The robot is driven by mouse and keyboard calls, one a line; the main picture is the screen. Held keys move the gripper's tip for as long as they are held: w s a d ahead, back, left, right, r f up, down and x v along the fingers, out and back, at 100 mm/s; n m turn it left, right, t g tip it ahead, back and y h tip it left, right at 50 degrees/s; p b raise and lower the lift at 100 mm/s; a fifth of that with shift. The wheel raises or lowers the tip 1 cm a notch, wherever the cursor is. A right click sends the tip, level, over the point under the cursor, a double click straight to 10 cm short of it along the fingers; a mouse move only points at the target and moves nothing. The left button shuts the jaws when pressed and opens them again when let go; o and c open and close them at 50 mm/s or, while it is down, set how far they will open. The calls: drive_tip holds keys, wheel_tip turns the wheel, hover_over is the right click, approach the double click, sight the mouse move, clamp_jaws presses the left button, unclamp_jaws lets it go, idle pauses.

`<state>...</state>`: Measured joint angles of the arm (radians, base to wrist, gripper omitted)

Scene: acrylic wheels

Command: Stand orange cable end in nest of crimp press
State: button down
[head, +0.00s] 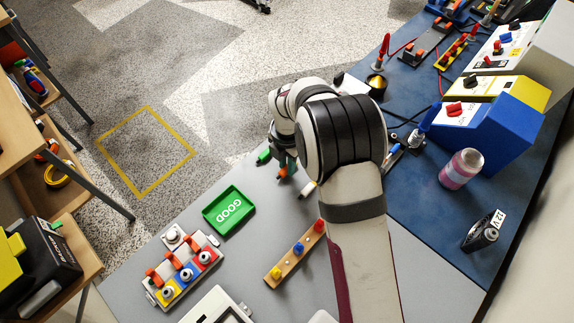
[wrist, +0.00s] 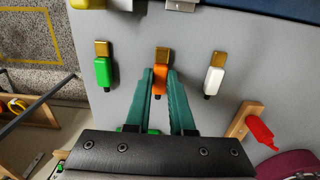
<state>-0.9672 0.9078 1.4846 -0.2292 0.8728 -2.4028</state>
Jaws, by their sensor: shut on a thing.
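The orange cable end (wrist: 160,82), with a brass-coloured tip, is between the teal fingers of my gripper (wrist: 161,80) in the wrist view. The fingers are shut on its orange body, and the tip points away from me. It is still in line with the green and white ones, at or just above the grey table; I cannot tell if it touches. In the head view the orange end (head: 283,172) shows below my gripper (head: 286,162), partly hidden by my arm. I cannot make out the crimp press and its nest for certain.
A green cable end (wrist: 103,72) lies left and a white one (wrist: 213,76) right, each apart from the fingers. A wooden rack (head: 292,257) with coloured pegs, a green GOOD tray (head: 212,216) and a switch block (head: 160,285) stand on the table.

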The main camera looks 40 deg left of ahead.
wheel_tip(320, 180, up, 3)
drive_tip(key=shift+r, duration=0.1)
drive_tip(key=w+d+r, duration=0.5)
drive_tip(key=d+r, duration=0.2)
drive_tip(key=d, duration=0.3)
drive_tip(key=w+a+f, duration=0.1)
drive_tip(key=w+a, duration=0.4)
drive_tip(key=a, duration=0.5)
drive_tip(key=shift+w+a+f, duration=0.25)
drive_tip(key=shift+f, duration=0.15)
drive_tip(key=shift+f, duration=0.1)
drive_tip(key=shift+f, duration=2.45)
drive_tip(key=shift+f, duration=0.9)
